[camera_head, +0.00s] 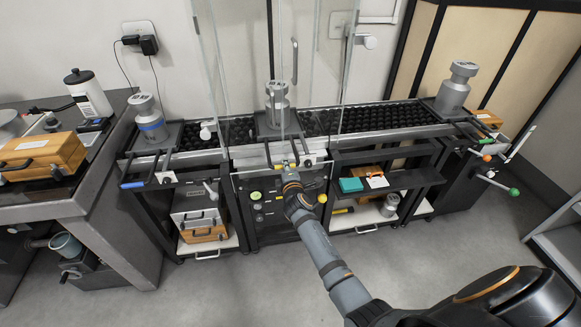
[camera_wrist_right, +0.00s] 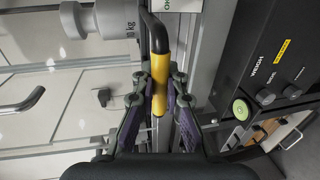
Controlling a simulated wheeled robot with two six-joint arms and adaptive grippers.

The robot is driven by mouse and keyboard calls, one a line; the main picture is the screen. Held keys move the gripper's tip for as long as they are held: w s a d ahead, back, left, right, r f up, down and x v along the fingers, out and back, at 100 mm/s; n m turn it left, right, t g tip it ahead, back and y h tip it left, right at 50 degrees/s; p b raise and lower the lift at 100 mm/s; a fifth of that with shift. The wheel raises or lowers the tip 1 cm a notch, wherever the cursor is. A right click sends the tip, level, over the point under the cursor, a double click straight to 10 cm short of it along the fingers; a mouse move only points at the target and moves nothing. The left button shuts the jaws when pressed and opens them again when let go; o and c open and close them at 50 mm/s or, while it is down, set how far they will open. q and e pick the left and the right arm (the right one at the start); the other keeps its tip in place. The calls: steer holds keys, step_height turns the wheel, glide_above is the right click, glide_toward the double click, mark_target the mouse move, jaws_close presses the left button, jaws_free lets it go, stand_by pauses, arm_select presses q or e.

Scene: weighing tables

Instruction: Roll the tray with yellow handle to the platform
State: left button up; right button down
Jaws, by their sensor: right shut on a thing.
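The yellow handle (camera_wrist_right: 159,70) runs between the fingers of my right gripper (camera_wrist_right: 160,98) in the right wrist view. The gripper is shut on it. In the head view my right gripper (camera_head: 287,172) is at the front of the middle station, largely hiding the handle. Behind it is the handle's dark tray (camera_head: 262,130), bearing a grey metal weight (camera_head: 278,103). The tray is between the glass panes of the middle weighing station, which has a control panel (camera_head: 262,212). How the tray sits on the platform is hard to tell. My left gripper is not in view.
A blue-handled tray (camera_head: 172,140) with a weight stands left, and another tray (camera_head: 440,112) with a weight stands at the far right. Black roller tracks (camera_head: 375,118) lie between the stations. Glass panes (camera_head: 305,70) rise beside the middle tray. Shelves (camera_head: 365,200) below hold boxes.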

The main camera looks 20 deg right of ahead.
steer(key=shift+a+f, duration=0.25)
steer(key=shift+a, duration=0.35)
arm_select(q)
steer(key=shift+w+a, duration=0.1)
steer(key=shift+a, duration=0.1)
arm_select(e)
steer(key=c, duration=1.4)
jaws_free()
steer(key=shift+r, duration=0.1)
steer(key=shift+r, duration=0.1)
steer(key=v, duration=1.2)
